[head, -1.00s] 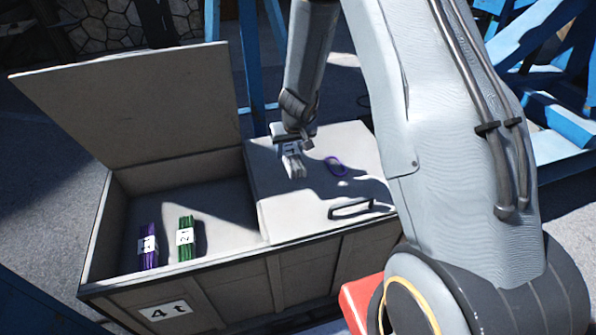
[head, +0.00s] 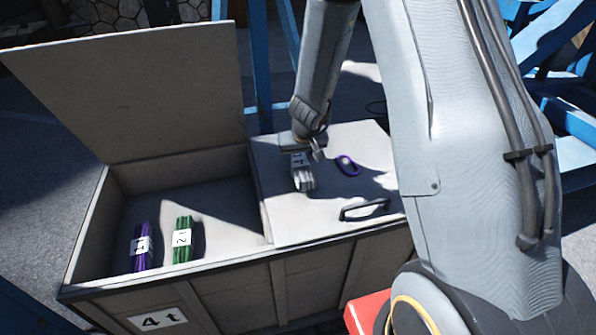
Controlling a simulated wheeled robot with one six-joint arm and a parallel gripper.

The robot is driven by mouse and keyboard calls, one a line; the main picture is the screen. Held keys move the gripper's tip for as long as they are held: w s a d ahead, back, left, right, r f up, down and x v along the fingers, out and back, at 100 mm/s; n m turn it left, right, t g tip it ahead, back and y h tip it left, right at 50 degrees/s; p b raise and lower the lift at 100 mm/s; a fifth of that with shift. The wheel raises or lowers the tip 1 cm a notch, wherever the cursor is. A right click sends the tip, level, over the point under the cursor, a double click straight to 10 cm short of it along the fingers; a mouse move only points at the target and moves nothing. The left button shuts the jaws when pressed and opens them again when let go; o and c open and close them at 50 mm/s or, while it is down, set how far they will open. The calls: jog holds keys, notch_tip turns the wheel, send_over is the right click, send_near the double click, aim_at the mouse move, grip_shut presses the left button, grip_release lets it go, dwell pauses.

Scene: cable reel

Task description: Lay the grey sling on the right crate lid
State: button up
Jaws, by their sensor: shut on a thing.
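The grey sling (head: 303,181) is a short bundle with a white tag. It hangs below my gripper (head: 308,152), which is shut on it over the left half of the right crate lid (head: 300,222). I cannot tell whether its lower end touches the lid. The right lid is closed and flat, with a dark handle near its front edge. The exact finger contact is too small to see clearly.
A purple ring (head: 348,166) lies on the right lid, just right of the sling. The left lid (head: 130,95) stands open. Inside the left compartment are a tagged purple sling (head: 143,262) and a tagged green sling (head: 182,254). The lid's front left is clear.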

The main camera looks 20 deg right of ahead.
jog(key=shift+f+b, duration=1.3)
jog(key=shift+b, duration=0.2)
jog(key=shift+f, duration=0.1)
jog(key=o, duration=1.6)
jog(key=shift+c, duration=0.2)
jog(key=p+v, duration=0.9)
jog(key=v, duration=0.3)
jog(key=shift+s, duration=0.1)
jog(key=s+r+g, duration=0.1)
jog(key=s+r, duration=0.4)
jog(key=s, duration=0.6)
jog(key=s+r+g, duration=0.2)
jog(key=s+r, duration=0.4)
jog(key=s, duration=0.5)
jog(key=shift+s+r, duration=0.2)
jog(key=shift+r, duration=0.05)
